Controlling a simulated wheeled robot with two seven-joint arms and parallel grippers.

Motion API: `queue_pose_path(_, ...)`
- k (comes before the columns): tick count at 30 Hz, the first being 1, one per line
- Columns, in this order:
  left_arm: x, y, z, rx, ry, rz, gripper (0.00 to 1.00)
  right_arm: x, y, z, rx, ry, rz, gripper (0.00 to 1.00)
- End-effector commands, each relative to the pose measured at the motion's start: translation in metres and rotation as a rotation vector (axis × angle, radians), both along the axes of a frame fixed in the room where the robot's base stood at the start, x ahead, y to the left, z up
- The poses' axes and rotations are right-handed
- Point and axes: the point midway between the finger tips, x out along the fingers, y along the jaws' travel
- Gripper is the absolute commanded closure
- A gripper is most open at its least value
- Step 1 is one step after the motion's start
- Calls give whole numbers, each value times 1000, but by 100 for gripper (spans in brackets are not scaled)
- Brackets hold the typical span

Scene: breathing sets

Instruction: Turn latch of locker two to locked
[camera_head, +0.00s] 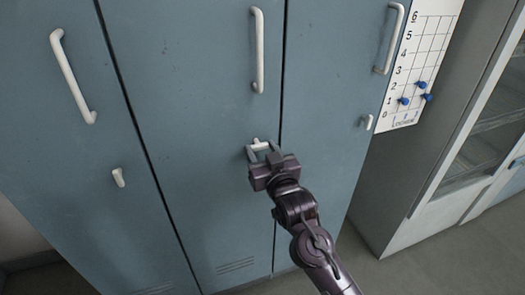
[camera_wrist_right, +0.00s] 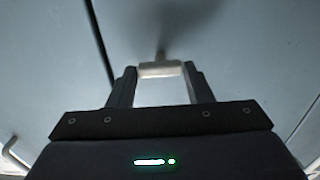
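The middle blue-grey locker door (camera_head: 200,120), which I take as locker two, has a small pale latch (camera_head: 259,147) low on its right side. The latch lies roughly crosswise, unlike the upright latches on the neighbouring doors. My right gripper (camera_head: 262,152) is at this latch. In the right wrist view the pale latch (camera_wrist_right: 160,69) spans the gap between the fingertips of the right gripper (camera_wrist_right: 160,75), which appear to touch its two ends. The gripper's body partly hides the latch in the head view. My left gripper is not in view.
The left door has an upright latch (camera_head: 118,177) and a long handle (camera_head: 72,77). The right door has a latch (camera_head: 367,121) and handle (camera_head: 390,38). The middle door's handle (camera_head: 258,50) is above my gripper. A numbered board (camera_head: 425,50) with blue pegs and a glass-fronted cabinet (camera_head: 440,190) stand right.

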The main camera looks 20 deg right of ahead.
Motion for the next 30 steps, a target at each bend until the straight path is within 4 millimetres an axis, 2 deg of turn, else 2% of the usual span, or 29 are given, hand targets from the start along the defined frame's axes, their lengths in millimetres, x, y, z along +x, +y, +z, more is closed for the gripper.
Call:
queue_pose_path(1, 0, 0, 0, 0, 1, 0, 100, 0, 0, 0, 0, 0, 0, 61)
queue_pose_path(5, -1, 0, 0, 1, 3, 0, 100, 0, 0, 0, 0, 0, 0, 78)
queue_pose_path(6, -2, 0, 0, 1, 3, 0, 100, 0, 0, 0, 0, 0, 0, 79)
queue_pose_path(17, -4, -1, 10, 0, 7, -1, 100, 0, 1, 2, -73, -1, 1, 79)
queue_pose_path(30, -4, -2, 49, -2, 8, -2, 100, 0, 2, 5, -435, -14, 1, 79)
